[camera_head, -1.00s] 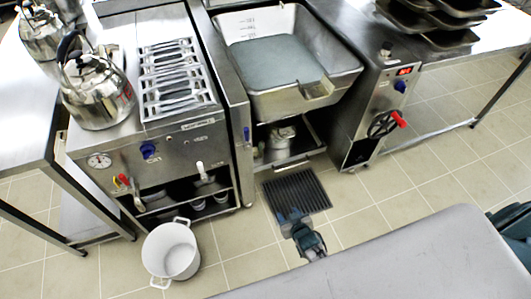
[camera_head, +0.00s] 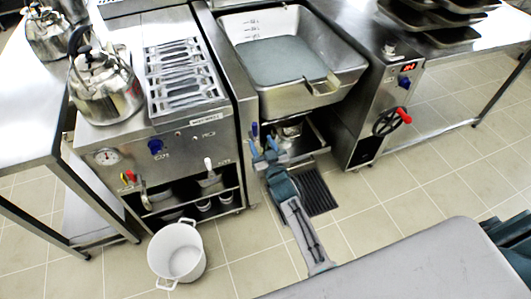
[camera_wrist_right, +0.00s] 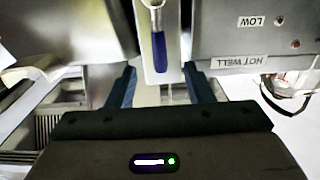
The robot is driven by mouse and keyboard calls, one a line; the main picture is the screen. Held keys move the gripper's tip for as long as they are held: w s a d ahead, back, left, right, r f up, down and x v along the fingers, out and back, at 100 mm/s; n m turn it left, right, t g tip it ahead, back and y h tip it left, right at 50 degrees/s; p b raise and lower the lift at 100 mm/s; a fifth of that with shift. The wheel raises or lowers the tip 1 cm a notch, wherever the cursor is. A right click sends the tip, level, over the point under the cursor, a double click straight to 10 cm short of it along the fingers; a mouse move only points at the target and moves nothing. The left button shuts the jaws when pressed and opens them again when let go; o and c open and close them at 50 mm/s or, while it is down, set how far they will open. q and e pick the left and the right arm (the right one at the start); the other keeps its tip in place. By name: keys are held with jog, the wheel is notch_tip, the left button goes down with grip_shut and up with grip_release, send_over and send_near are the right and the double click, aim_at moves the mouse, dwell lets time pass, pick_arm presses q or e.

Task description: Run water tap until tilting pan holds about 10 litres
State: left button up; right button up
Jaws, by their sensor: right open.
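The tilting pan (camera_head: 345,75) is a steel vessel at the top centre, upright, with level marks on its back wall. A flat grey-blue surface covers its inside; I cannot tell the level exactly. A lever with a blue grip (camera_head: 255,130) is on the narrow front panel left of the pan; it also shows hanging down in the right wrist view (camera_wrist_right: 160,52). My right gripper (camera_head: 264,152) is open just below the lever. In the right wrist view its fingers (camera_wrist_right: 161,88) stand either side of and below the blue grip, not closed on it. My left gripper is out of view.
A hot-well unit (camera_head: 180,138) with levers stands to the left, with a kettle (camera_head: 105,95) on top. A white pot (camera_head: 177,252) is on the floor. A control post with a red-handled wheel (camera_head: 390,121) is right of the pan. A floor grate (camera_head: 318,195) lies under my arm.

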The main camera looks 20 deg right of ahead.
aim_at(256, 131)
jog(key=shift+w+b, duration=0.8)
jog(key=shift+w, duration=2.35)
jog(key=shift+a, duration=0.1)
jog(key=shift+c, duration=0.5)
grip_shut()
jog(key=shift+f, duration=0.1)
